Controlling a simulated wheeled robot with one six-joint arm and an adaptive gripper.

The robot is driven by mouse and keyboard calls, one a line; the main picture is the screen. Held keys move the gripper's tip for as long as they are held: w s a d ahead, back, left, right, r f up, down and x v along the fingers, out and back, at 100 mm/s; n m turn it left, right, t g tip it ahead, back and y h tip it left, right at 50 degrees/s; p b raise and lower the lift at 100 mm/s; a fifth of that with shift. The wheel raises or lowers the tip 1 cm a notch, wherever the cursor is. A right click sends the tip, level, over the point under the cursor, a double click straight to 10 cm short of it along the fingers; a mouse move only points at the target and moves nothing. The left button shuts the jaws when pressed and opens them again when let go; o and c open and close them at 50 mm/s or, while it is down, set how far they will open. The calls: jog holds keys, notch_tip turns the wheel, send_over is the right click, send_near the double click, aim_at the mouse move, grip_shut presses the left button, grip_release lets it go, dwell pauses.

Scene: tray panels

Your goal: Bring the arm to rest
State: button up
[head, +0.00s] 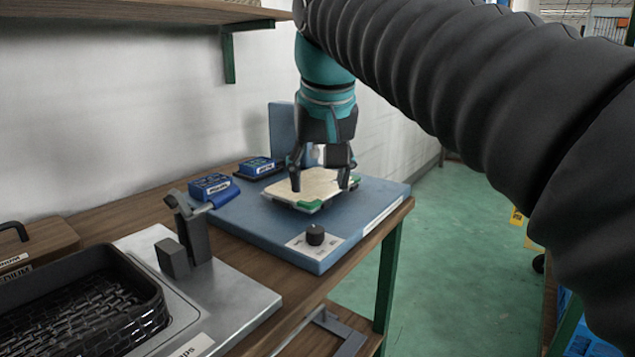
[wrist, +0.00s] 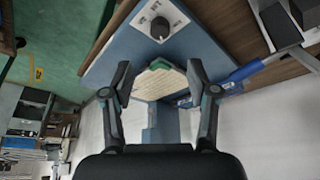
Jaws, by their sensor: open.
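My gripper (head: 322,181) hangs at the end of my arm over the blue panel, fingers pointing down. It is open, with one finger on each side above a cream-coloured pad with green corners (head: 318,187). The pad lies on the blue panel (head: 255,222). In the wrist view my two fingers (wrist: 160,88) stand apart, and the pad (wrist: 158,84) shows between and beyond them. I cannot tell whether the fingertips touch the pad. Nothing is seen held.
A black knob (head: 315,235) stands on the panel's front corner. Blue boxes (head: 210,187) sit behind left. A metal clamp with a blue handle (head: 192,225) stands on a steel plate beside a black basket (head: 75,310). A shelf (head: 150,10) overhangs the back. Green floor is open at right.

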jog(key=s+d+f, duration=0.4)
jog(key=s+f, duration=0.1)
jog(key=f, duration=0.3)
jog(key=s+d+f+m, duration=0.1)
jog(key=s+d+f, duration=0.4)
jog(key=f, duration=0.4)
jog(key=s+d+f+t, duration=0.1)
jog(key=s+d+f, duration=0.4)
jog(key=f, duration=0.4)
jog(key=shift+s+h, duration=0.3)
jog(key=shift+s, duration=0.2)
